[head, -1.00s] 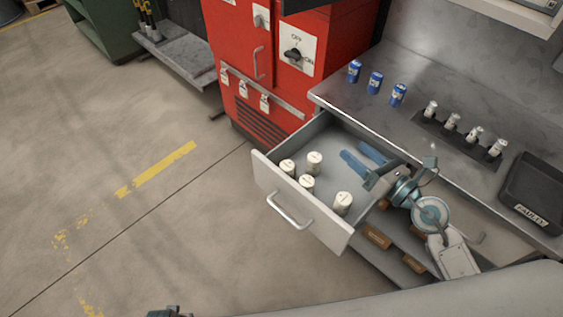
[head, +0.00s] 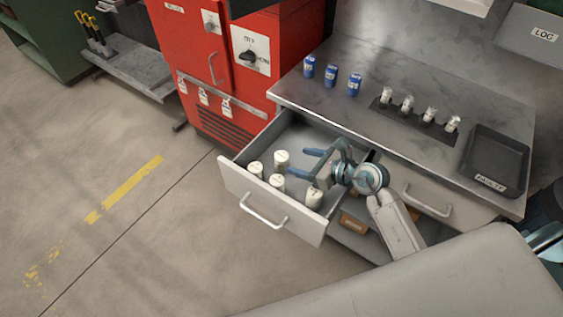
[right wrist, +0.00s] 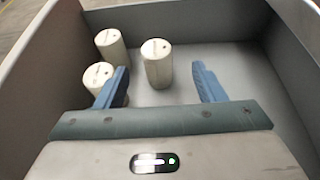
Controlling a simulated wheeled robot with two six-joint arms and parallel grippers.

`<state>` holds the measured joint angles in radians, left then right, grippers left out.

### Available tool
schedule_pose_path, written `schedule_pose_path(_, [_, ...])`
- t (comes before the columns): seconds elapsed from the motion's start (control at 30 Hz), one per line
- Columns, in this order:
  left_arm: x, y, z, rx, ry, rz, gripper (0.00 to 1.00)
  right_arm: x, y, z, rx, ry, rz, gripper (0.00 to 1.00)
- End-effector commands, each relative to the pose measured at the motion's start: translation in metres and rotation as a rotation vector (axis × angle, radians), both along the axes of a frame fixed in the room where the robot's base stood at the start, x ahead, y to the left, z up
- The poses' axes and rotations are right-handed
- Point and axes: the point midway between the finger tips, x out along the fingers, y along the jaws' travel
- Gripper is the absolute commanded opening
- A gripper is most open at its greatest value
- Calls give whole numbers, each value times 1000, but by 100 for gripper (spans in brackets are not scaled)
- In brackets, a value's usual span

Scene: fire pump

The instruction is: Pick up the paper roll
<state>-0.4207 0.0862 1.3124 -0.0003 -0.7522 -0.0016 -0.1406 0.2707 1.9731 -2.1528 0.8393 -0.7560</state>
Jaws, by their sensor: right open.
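Several white cylindrical paper rolls stand upright in the open drawer: one at the back (head: 282,159), one at the left (head: 256,169), one in the middle (head: 277,182) and one near the front (head: 314,197). My right gripper (head: 309,163) is open and empty over the drawer, its fingers pointing left toward the rolls. In the right wrist view, one roll (right wrist: 157,64) shows ahead, in the gap between the fingertips and nearer the left finger. Two more rolls stand left, one (right wrist: 98,77) partly behind that finger. My left gripper is out of view.
The drawer (head: 270,216) has raised walls around the rolls. Its right part is clear. The grey counter (head: 345,115) above holds blue cans (head: 331,76), several small silver-white cans (head: 408,104) and a black tray (head: 495,160). A red cabinet (head: 205,60) stands behind.

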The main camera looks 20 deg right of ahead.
Motion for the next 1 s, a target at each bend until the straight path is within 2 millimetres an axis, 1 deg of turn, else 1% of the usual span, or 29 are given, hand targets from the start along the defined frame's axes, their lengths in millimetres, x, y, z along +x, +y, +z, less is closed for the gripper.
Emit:
schedule_pose_path(0.13, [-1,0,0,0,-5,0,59,6,6,-2,2,0,-1,63])
schedule_pose_path(0.3, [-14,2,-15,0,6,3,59,20,23,-10,4,1,-1,63])
schedule_pose_path(0.43, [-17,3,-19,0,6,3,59,32,31,-17,2,0,-1,63])
schedule_pose_path(0.53, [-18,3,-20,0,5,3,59,36,34,-20,0,0,0,63])
schedule_pose_path(0.73, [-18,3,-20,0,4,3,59,36,34,-20,0,0,0,63])
schedule_pose_path(0.77, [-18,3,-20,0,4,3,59,36,34,-20,0,0,0,59])
schedule_pose_path(0.9, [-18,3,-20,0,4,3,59,36,34,-20,0,0,0,32])
schedule_pose_path(1.0, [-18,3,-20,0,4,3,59,36,34,-20,0,0,0,14])
